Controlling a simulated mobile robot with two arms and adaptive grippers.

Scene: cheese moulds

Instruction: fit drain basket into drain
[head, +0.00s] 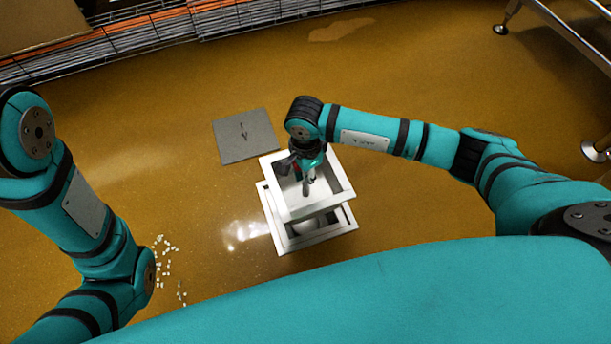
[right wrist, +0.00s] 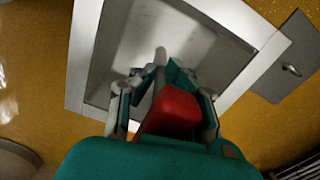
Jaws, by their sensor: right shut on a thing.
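The drain basket (head: 343,184) is a light grey-white square box with a broad rim. It appears raised over the drain and offset toward the top of the head view. My right gripper (head: 308,183) reaches down into the basket and is shut on a grey upright piece in its middle; the right wrist view shows this gripper (right wrist: 162,75) inside the rim (right wrist: 84,55). The drain (head: 320,239) has a square pale frame in the floor, and the basket hides much of its opening. My left arm shows at the left, but its gripper is not visible.
A grey square cover plate (head: 235,151) with a small handle lies on the floor beyond the basket. White crumbs (head: 162,252) are scattered at the left. The brown floor around the drain is mostly clear.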

